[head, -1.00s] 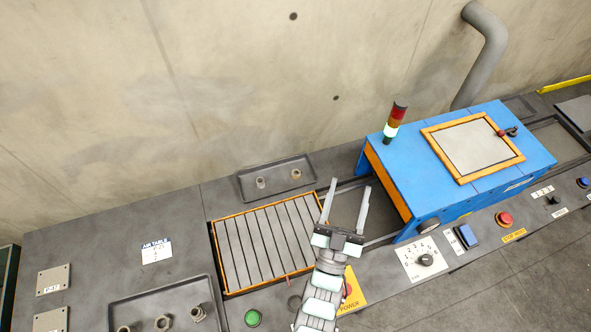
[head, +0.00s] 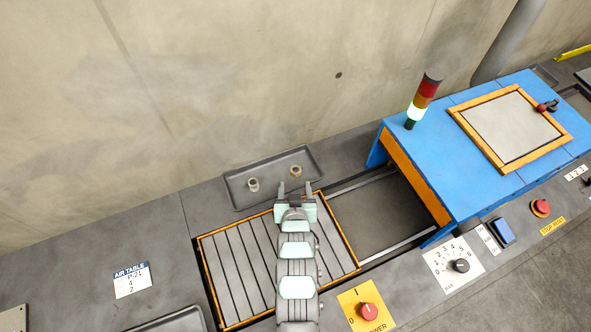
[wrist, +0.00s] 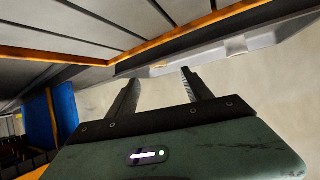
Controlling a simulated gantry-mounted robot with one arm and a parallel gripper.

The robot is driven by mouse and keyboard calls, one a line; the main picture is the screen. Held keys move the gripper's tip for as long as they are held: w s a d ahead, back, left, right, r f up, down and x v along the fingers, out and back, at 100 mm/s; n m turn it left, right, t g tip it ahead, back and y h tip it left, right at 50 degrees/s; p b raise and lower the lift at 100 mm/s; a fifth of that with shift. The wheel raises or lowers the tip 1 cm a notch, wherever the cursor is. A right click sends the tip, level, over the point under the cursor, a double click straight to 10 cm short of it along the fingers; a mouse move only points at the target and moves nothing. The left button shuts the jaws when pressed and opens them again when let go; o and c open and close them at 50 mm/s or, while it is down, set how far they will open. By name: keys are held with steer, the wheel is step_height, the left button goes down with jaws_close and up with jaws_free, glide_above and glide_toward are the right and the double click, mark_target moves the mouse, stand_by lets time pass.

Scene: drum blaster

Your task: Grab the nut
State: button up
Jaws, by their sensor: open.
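Two metal nuts stand in the shallow grey tray (head: 235,199) against the back wall in the head view. The left nut (head: 253,184) is in the tray's left half; the right nut (head: 296,171) is in its right half. My gripper (head: 295,187) is open and empty, pointing toward the tray, with its fingertips near the right nut in the picture. Whether they are over the tray I cannot tell. In the wrist view the two fingers of my gripper (wrist: 158,80) are apart, with nothing between them.
The orange-edged slatted table (head: 237,265) lies under my arm. To the right stands the blue machine (head: 480,160) with a signal light (head: 421,100). Controls, including a red power knob (head: 368,311), line the front. The concrete wall (head: 200,90) closes off the back.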

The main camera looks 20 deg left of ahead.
mark_target(296, 170)
steer(key=x, duration=0.2)
steer(key=shift+w+a, duration=0.15)
steer(key=shift+w, duration=0.2)
steer(key=shift+x, duration=2.7)
steer(key=shift+w, duration=0.45)
jaws_close()
